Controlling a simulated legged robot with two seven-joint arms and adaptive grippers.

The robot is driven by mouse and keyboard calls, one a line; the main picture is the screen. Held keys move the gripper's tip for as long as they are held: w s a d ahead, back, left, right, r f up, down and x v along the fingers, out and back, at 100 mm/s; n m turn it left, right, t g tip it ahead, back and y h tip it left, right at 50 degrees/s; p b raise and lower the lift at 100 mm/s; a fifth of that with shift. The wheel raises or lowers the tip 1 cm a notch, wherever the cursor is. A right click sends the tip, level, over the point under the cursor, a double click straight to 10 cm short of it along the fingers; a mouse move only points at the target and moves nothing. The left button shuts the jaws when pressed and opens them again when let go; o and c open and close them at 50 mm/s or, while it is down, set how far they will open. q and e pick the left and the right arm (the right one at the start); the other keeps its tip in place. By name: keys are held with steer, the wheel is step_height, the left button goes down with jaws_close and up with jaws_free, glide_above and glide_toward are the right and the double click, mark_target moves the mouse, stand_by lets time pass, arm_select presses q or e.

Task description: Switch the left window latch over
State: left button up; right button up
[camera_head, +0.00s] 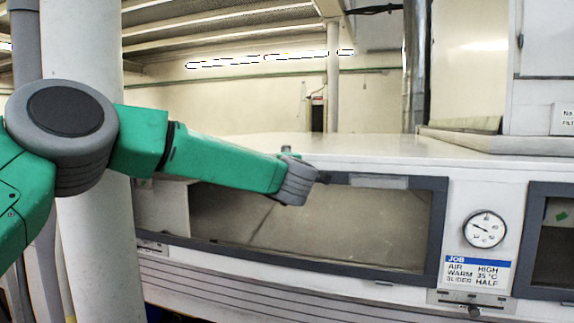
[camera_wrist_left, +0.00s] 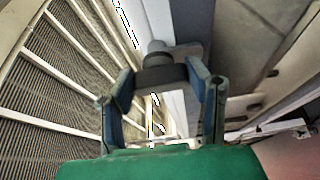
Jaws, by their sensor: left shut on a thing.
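The left window (camera_head: 365,225), a wide dark-framed pane in the white tunnel wall, fills the middle of the head view. My left arm reaches across to its top edge, and its grey wrist end (camera_head: 297,183) hides the fingers and the latch there. In the left wrist view my left gripper (camera_wrist_left: 161,82) has one finger on each side of a dark grey piece with a rounded end, apparently the left window latch (camera_wrist_left: 158,58), and is shut on it. Which way the latch is turned cannot be told. My right gripper is in neither view.
A round gauge (camera_head: 484,229) and a blue-and-white job card (camera_head: 476,272) are right of the window, with a slider (camera_head: 474,310) below. A second dark-framed window (camera_head: 555,245) is at the right edge. A white pillar (camera_head: 98,235) stands behind my left arm.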

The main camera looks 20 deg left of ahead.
arm_select(q)
steer(key=shift+o, duration=0.2)
steer(key=shift+f, duration=0.25)
steer(key=o, duration=1.2)
steer(key=shift+c, duration=0.2)
steer(key=shift+a+r, duration=0.1)
steer(key=v, duration=1.2)
steer(key=shift+w, duration=0.1)
